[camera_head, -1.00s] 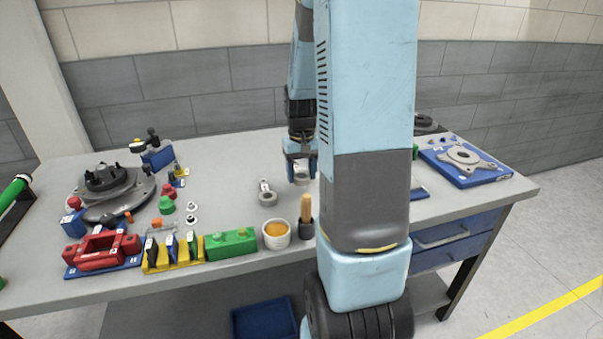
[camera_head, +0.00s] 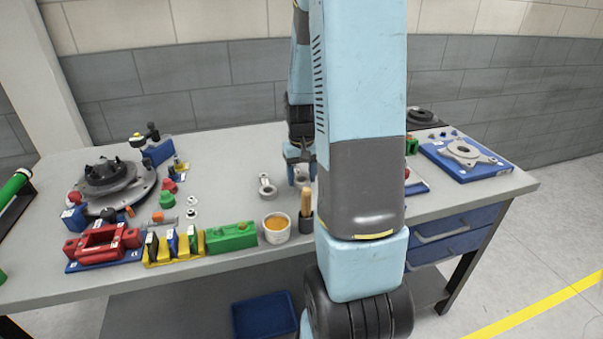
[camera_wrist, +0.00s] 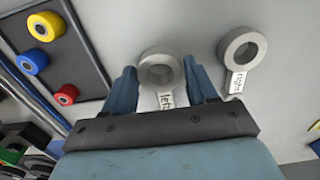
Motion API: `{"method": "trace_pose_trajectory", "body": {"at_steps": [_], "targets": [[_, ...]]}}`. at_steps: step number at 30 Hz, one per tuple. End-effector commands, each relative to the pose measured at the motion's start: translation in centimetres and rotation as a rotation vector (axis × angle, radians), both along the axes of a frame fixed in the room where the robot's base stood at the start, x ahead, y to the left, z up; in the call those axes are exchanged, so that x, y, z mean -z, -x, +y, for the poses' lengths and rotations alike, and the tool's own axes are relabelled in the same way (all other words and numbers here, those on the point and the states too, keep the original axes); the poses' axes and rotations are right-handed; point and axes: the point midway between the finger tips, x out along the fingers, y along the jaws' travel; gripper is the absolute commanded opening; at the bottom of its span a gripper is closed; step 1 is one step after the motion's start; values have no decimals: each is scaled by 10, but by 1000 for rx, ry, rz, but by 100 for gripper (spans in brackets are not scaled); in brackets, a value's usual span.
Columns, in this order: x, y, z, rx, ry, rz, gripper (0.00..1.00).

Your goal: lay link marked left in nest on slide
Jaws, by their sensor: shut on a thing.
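The link marked left (camera_wrist: 178,72) is a grey ring with a short labelled tab, seen in the wrist view. My gripper (camera_wrist: 161,78) is shut on it, one blue finger on each side of the ring. In the head view my gripper (camera_head: 300,172) is low over the middle of the bench; whether the link touches the bench is unclear. The link marked right (camera_wrist: 257,48) lies flat beside my gripper, clear of the fingers; it also shows in the head view (camera_head: 267,191). I cannot make out the slide's nest for certain.
A red fixture (camera_head: 75,247), a yellow rack (camera_head: 160,258), a green block (camera_head: 231,237) and a cup (camera_head: 276,236) line the front edge. A round grey fixture (camera_head: 135,198) stands left, a blue plate (camera_head: 487,174) right. A dark tray (camera_wrist: 82,50) holds coloured rollers. My arm hides part of the bench.

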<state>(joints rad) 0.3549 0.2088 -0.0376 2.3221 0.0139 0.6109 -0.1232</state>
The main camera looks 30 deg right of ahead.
Motion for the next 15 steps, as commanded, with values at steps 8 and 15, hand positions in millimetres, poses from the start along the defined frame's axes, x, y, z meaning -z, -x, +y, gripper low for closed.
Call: {"method": "trace_pose_trajectory", "body": {"at_steps": [8,15], "targets": [[9,0,0,0,0,0,25],[15,0,0,0,0,0,25]]}}
